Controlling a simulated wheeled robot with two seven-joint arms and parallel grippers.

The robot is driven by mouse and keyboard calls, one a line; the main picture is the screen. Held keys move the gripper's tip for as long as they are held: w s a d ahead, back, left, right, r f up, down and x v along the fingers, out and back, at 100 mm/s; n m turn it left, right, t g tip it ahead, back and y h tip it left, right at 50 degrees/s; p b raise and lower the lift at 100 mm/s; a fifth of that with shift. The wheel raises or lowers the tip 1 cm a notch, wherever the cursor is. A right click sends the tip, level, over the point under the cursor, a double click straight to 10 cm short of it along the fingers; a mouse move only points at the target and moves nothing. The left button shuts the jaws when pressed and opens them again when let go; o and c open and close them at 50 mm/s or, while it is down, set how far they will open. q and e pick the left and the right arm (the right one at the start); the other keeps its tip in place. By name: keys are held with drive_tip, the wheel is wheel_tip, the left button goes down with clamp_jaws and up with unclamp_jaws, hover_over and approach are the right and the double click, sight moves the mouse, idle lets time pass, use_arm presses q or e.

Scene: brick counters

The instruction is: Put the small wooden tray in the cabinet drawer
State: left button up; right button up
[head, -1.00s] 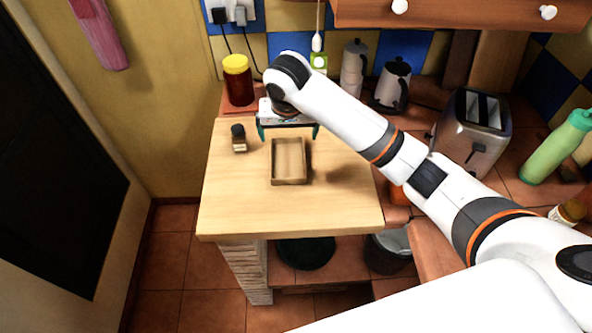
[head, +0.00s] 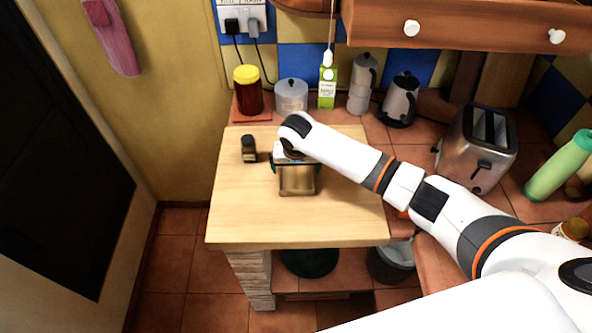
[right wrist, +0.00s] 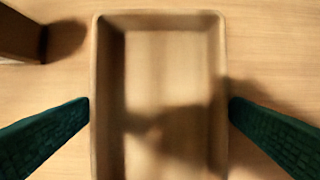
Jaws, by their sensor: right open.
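The small wooden tray (head: 298,192) is an empty, shallow rectangular box lying on the light wooden board in the head view. My right gripper (head: 296,168) is over it, open, with one finger at each long side. In the right wrist view the tray (right wrist: 165,60) lies between the two green fingers of the gripper (right wrist: 159,108), which are close to its outer walls. Contact cannot be told. A wooden front with white knobs (head: 465,38) is at the top right; whether it is the cabinet drawer is unclear. My left gripper is not in view.
A small dark-topped bottle (head: 248,149) stands left of the tray. Behind are a yellow-lidded jar (head: 247,90), a grey canister (head: 291,95), a green carton (head: 327,87) and a moka pot (head: 363,84). A toaster (head: 476,147) stands right. The board's front is clear.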

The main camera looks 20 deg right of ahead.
sight(296, 175)
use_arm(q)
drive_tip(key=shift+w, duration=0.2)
use_arm(e)
drive_tip(key=shift+c, duration=0.9)
drive_tip(key=c, duration=0.7)
wheel_tip(296, 175, up, 9)
drive_tip(key=b, duration=0.2)
drive_tip(key=shift+c, duration=0.2)
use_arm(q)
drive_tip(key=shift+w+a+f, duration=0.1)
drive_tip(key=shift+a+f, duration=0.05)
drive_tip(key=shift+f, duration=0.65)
use_arm(e)
drive_tip(key=s+d+r+n, duration=0.2)
drive_tip(key=s+r, duration=0.6)
drive_tip(key=s, duration=0.5)
drive_tip(key=shift+s+n+y, duration=0.2)
drive_tip(key=shift+n+y, duration=0.2)
drive_tip(key=shift+n, duration=0.2)
drive_tip(key=s, duration=0.1)
drive_tip(key=s+r, duration=0.2)
drive_tip(key=s, duration=0.1)
drive_tip(key=shift+s+a, duration=0.1)
